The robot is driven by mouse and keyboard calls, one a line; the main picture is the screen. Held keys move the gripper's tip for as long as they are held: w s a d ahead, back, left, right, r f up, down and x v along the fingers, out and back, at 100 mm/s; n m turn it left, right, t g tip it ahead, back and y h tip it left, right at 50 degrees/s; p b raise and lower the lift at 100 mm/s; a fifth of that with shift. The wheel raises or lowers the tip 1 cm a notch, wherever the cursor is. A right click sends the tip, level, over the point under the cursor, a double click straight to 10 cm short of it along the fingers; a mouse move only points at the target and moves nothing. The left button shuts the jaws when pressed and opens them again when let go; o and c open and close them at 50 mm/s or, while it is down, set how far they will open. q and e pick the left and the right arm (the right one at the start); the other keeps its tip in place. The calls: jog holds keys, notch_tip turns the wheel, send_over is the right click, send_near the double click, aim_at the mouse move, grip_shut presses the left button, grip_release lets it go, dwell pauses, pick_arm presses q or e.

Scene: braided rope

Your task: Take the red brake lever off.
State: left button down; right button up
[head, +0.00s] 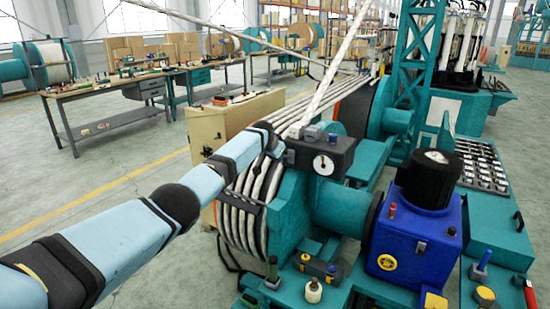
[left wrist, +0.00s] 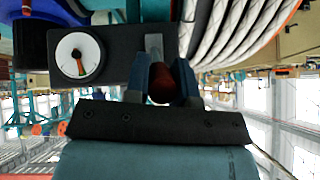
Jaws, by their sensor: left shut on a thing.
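The brake lever shows in the left wrist view as a dark red rounded grip (left wrist: 161,84) on a grey stem, beside the dark box (left wrist: 117,62) with a white dial. My left gripper (left wrist: 161,70) has a blue finger on each side of the red grip and is shut on it. In the head view my left gripper (head: 303,131) is at the top of the dial box (head: 325,158), and its fingers mostly hide the lever. Whether the lever is still seated in the box cannot be told. My right gripper is in neither view.
A teal winch drum (head: 240,210) with pale rope stands under my left arm. Taut ropes (head: 325,90) rise behind the gripper. A blue motor housing (head: 412,235) stands right of the box. Small tools and knobs (head: 313,291) line the front deck.

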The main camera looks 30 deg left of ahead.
pick_arm(q)
jog(key=shift+r, duration=0.15)
jog(key=c, duration=1)
grip_release()
jog(key=shift+o, duration=0.2)
jog(key=b+v, duration=0.1)
jog(key=v, duration=1.2)
jog(key=shift+s+r+b, duration=0.2)
jog(key=shift+r+b, duration=0.05)
jog(key=shift+b, duration=0.05)
jog(key=shift+d, duration=0.1)
